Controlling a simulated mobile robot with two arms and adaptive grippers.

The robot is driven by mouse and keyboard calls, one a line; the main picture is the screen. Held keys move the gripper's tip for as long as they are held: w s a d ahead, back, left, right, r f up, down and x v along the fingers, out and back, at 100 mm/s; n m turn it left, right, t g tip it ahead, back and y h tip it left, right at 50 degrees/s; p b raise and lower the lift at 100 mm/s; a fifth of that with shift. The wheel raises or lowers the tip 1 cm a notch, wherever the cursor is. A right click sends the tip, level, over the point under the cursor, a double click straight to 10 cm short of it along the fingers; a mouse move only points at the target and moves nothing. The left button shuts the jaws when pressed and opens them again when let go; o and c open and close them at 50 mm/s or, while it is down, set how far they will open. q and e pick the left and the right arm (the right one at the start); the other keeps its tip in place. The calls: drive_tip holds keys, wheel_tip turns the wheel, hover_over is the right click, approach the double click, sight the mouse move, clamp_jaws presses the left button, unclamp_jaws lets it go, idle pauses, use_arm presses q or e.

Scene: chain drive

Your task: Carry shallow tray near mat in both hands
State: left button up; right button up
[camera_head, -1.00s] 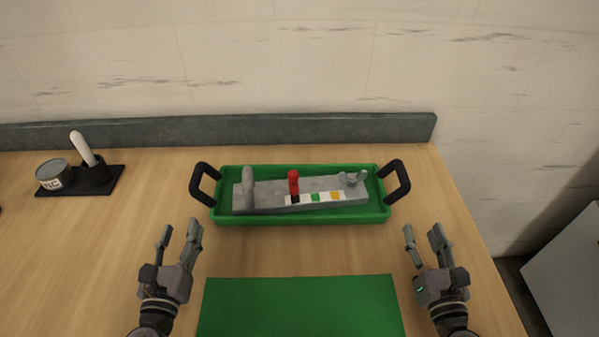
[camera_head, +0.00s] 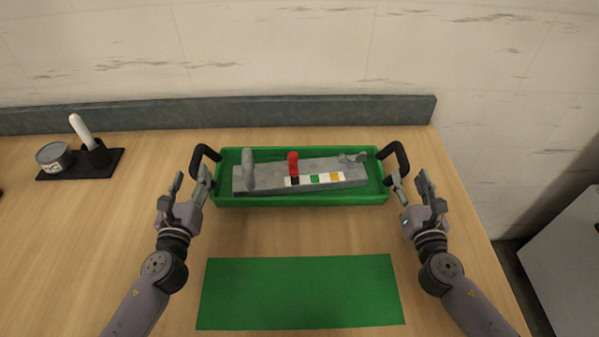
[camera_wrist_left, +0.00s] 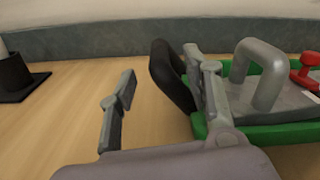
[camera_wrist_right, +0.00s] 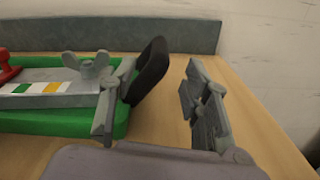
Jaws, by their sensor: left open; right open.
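The shallow green tray (camera_head: 300,200) stands on the table with a black handle at each end. It holds a grey block (camera_head: 270,178) with a grey loop handle, a red knob, a wing nut and colored squares. My left gripper (camera_head: 188,188) is open at the left handle (camera_head: 203,160); in the left wrist view that handle (camera_wrist_left: 170,75) lies between the spread fingers, nearer the right one. My right gripper (camera_head: 410,190) is open at the right handle (camera_head: 400,156); in the right wrist view that handle (camera_wrist_right: 150,70) lies between the fingers, nearer the left one. The green mat (camera_head: 300,293) lies flat in front.
At the left, a black holder (camera_head: 100,160) with a white-handled tool and a round tin (camera_head: 54,157) stand on a dark base. A grey ledge (camera_head: 300,112) runs along the wall behind the tray. The table's right edge is beyond my right gripper.

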sight(199, 148)
use_arm(q)
drive_tip(key=w, duration=0.7)
drive_tip(key=shift+w+a, duration=0.1)
drive_tip(key=shift+w, duration=0.1)
use_arm(e)
drive_tip(key=w, duration=0.7)
drive_tip(key=shift+w+a, duration=0.15)
drive_tip(key=shift+w, duration=0.05)
use_arm(q)
drive_tip(key=shift+c, duration=0.5)
use_arm(e)
drive_tip(key=shift+c, duration=0.6)
use_arm(q)
clamp_jaws()
use_arm(e)
clamp_jaws()
use_arm(q)
drive_tip(key=shift+r, duration=0.25)
use_arm(e)
drive_tip(key=shift+r, duration=0.25)
